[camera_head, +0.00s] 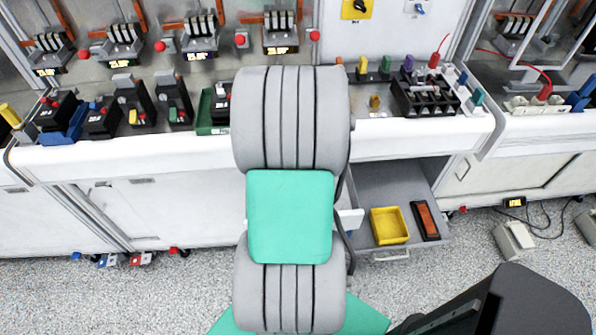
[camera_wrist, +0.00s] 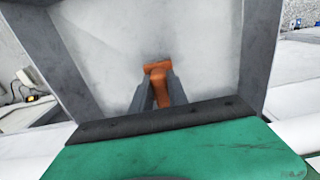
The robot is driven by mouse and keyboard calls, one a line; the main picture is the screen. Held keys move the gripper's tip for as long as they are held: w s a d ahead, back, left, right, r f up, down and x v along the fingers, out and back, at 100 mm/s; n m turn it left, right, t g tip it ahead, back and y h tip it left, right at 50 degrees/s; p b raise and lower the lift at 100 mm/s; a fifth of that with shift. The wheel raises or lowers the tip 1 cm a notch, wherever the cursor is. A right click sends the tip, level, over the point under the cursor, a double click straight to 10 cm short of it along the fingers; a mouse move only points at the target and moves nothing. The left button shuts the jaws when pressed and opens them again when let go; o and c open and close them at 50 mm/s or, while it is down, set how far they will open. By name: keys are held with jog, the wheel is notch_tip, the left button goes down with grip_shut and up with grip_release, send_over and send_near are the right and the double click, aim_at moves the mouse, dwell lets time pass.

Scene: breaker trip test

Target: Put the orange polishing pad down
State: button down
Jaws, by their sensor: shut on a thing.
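In the wrist view, my gripper (camera_wrist: 158,78) is shut on the orange polishing pad (camera_wrist: 160,68). The pad shows as a small orange piece between the two grey fingers, with a wider part beyond their tips. A pale grey surface lies behind it, between darker grey sides. I cannot tell whether the pad touches that surface. In the head view, my arm hides the gripper and the held pad.
An open grey drawer (camera_head: 382,184) at right holds a yellow tray (camera_head: 389,226) and a dark-framed orange-red block (camera_head: 427,221). The white bench (camera_head: 420,131) carries breakers, a black terminal block (camera_head: 432,98) and coloured pieces. A green bin (camera_head: 205,116) stands left of my arm.

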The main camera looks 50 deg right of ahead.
jog(key=shift+f, duration=0.3)
jog(key=c, duration=1.3)
grip_release()
notch_tip(320, 180, up, 12)
jog(key=w+a+r+n+t, duration=0.15)
jog(key=w+a+n, duration=0.5)
jog(key=a, duration=0.85)
jog(key=a+n+t, duration=0.2)
jog(key=a+n, duration=0.1)
jog(key=a, duration=1.3)
jog(key=shift+w+a+r+b, duration=0.15)
jog(key=shift+w+a+b, duration=0.05)
jog(key=shift+w+b, duration=0.2)
